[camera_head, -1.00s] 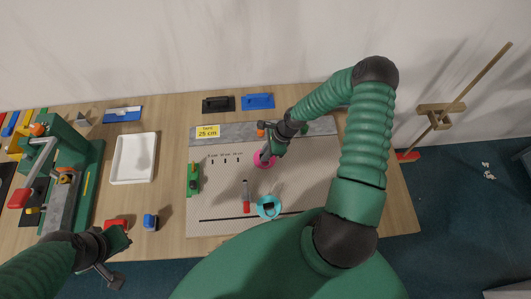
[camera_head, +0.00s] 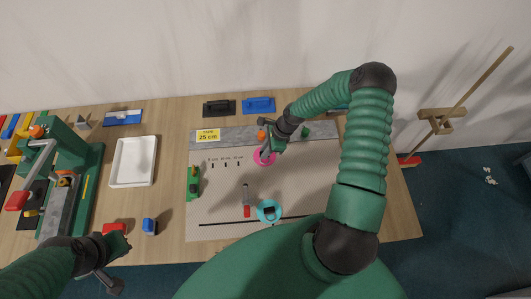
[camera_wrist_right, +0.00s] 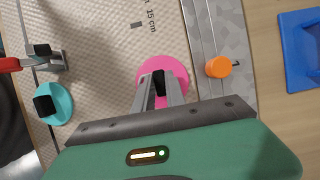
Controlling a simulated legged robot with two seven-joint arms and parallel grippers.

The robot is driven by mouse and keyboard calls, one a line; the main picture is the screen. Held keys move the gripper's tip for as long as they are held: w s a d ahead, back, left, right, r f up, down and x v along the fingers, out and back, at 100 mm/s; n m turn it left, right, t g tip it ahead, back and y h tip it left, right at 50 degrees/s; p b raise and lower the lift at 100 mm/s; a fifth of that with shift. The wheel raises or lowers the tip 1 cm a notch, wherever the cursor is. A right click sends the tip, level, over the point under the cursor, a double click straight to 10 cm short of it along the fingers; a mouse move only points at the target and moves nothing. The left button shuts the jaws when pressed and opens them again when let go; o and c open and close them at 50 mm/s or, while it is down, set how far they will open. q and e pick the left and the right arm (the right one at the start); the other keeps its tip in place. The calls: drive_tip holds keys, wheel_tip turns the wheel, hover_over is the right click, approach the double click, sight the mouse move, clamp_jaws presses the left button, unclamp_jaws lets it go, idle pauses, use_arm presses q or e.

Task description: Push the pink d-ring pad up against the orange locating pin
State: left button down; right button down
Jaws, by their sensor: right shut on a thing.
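The pink d-ring pad (camera_head: 258,158) lies flat on the pale textured mat; it also shows in the right wrist view (camera_wrist_right: 176,68). My right gripper (camera_head: 270,153) is over the pad; in the right wrist view its fingers (camera_wrist_right: 160,88) are shut on the black d-ring at the pad's middle. The orange locating pin (camera_head: 261,135) stands by the grey metal strip beyond the pad. In the right wrist view the pin (camera_wrist_right: 219,67) is right of the pad, with a narrow gap between them. My left gripper (camera_head: 112,277) is low at the left, away from the pad; its jaws are unclear.
A teal pad (camera_head: 261,217) and a red-handled tool (camera_head: 247,209) lie nearer on the mat. A green clamp (camera_head: 193,184) is at the mat's left edge. The grey strip (camera_head: 230,132) carries a yellow label. A white tray (camera_head: 133,162) stands left.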

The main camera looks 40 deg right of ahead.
drive_tip(key=shift+w+d, duration=0.4)
drive_tip(key=shift+w, duration=0.15)
drive_tip(key=c, duration=1.7)
unclamp_jaws()
drive_tip(key=o, duration=0.4)
drive_tip(key=shift+w+f, duration=0.1)
drive_tip(key=shift+w, duration=0.05)
wheel_tip(320, 180, up, 5)
drive_tip(key=p, duration=0.4)
